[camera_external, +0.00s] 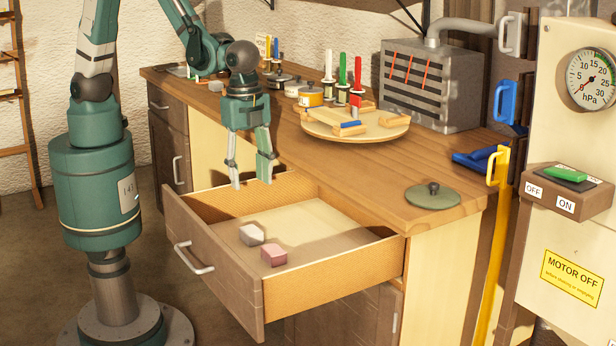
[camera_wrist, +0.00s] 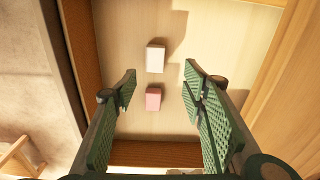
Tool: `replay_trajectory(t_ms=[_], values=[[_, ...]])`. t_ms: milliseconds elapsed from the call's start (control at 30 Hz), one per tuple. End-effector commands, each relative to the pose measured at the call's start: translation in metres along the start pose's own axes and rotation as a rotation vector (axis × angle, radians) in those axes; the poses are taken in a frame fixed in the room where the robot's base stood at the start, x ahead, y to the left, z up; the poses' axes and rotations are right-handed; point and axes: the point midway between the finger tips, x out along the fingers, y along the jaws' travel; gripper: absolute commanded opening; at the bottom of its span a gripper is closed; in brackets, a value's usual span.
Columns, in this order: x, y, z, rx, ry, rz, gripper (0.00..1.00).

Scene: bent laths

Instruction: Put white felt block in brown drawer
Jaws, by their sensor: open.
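The white felt block (camera_external: 252,235) lies on the floor of the open brown drawer (camera_external: 212,262), next to a pink block (camera_external: 273,255). The two blocks are apart. My gripper (camera_external: 252,183) is open and empty above the back left part of the drawer. In the wrist view the white block (camera_wrist: 155,58) lies ahead of the fingertips, and the pink block (camera_wrist: 153,98) shows between the open fingers (camera_wrist: 160,82). Nothing hides either block. The drawer's handle (camera_external: 193,258) is on its front panel.
The wooden workbench (camera_external: 340,160) stands above the drawer. On it are a round wooden turntable (camera_external: 355,125) with coloured pieces, a green lid (camera_external: 433,196) and a grey heater box (camera_external: 430,85). A switch box (camera_external: 567,192) is at the right. The drawer's right part is clear.

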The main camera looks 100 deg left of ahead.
Motion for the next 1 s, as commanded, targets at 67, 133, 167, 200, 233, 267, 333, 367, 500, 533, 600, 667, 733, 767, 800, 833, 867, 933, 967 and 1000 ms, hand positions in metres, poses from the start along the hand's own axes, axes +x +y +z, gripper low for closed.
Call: replay_trajectory(t_ms=[67,133,167,200,233,267,333,367,500,533,600,667,733,767,800,833,867,933,967,1000], values=[[-0.013,-0.004,0.008,-0.022,0.014,-0.007,0.42],[-0.024,-0.007,0.014,-0.042,0.03,-0.014,0.42],[-0.029,-0.009,0.017,-0.052,0.037,-0.017,0.42],[-0.036,-0.011,0.021,-0.065,0.045,-0.021,0.42],[-0.041,-0.013,0.023,-0.075,0.052,-0.024,0.42],[-0.045,-0.014,0.026,-0.085,0.06,-0.027,0.42],[-0.057,-0.017,0.033,-0.106,0.075,-0.034,0.42],[-0.061,-0.019,0.036,-0.115,0.082,-0.037,0.42],[-0.082,-0.024,0.051,-0.16,0.115,-0.052,0.42],[-0.086,-0.025,0.055,-0.169,0.122,-0.055,0.42],[-0.096,-0.028,0.063,-0.192,0.138,-0.062,0.42],[-0.104,-0.03,0.069,-0.211,0.152,-0.068,0.42],[-0.113,-0.031,0.077,-0.232,0.168,-0.075,0.42],[-0.117,-0.032,0.081,-0.242,0.176,-0.078,0.42],[-0.122,-0.033,0.086,-0.255,0.184,-0.082,0.42],[-0.125,-0.034,0.09,-0.264,0.191,-0.085,0.42],[-0.129,-0.035,0.093,-0.273,0.198,-0.088,0.42],[-0.137,-0.036,0.101,-0.295,0.215,-0.095,0.42],[-0.14,-0.036,0.105,-0.304,0.222,-0.098,0.42],[-0.145,-0.037,0.11,-0.317,0.232,-0.102,0.42]])
